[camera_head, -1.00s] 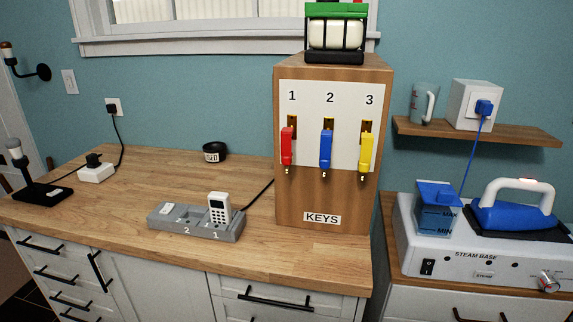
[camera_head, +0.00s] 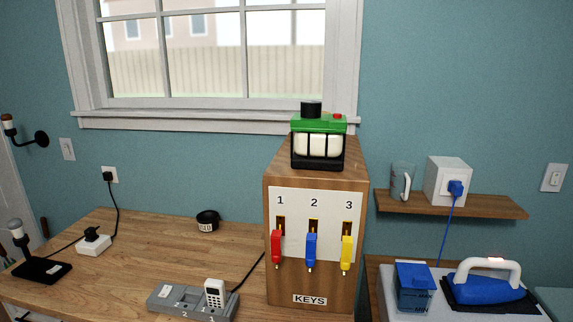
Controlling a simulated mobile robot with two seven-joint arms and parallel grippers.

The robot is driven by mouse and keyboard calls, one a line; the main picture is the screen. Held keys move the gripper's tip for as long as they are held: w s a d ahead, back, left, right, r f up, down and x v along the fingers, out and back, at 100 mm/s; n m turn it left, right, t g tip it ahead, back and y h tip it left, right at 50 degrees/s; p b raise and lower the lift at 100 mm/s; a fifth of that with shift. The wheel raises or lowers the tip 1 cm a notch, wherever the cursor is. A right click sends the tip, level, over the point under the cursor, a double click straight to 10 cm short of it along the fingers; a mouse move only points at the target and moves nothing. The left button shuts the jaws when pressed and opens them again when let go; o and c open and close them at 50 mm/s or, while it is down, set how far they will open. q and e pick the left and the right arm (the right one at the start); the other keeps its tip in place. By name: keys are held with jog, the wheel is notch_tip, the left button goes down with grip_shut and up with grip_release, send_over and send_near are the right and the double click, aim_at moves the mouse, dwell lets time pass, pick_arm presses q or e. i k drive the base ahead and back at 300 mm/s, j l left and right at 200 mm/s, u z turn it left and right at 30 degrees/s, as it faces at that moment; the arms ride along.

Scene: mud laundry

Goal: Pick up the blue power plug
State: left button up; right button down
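The blue power plug (camera_head: 456,188) sits in the front face of a white outlet box (camera_head: 437,182) on the wall shelf at the right. Its blue cord (camera_head: 447,232) hangs down behind the steam base toward the blue iron. Neither of my grippers shows in the head view.
The wooden shelf (camera_head: 480,207) also holds a grey mug (camera_head: 402,180) left of the box. Below it are the steam base (camera_head: 470,313), the blue iron (camera_head: 492,289) and a blue water tank (camera_head: 412,288). The tall wooden key box (camera_head: 350,284) stands left of the shelf.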

aim_at(456, 187)
jog(key=i+l, duration=0.35)
jog(key=l, duration=0.15)
jog(key=i+l, duration=0.35)
jog(key=l, duration=0.15)
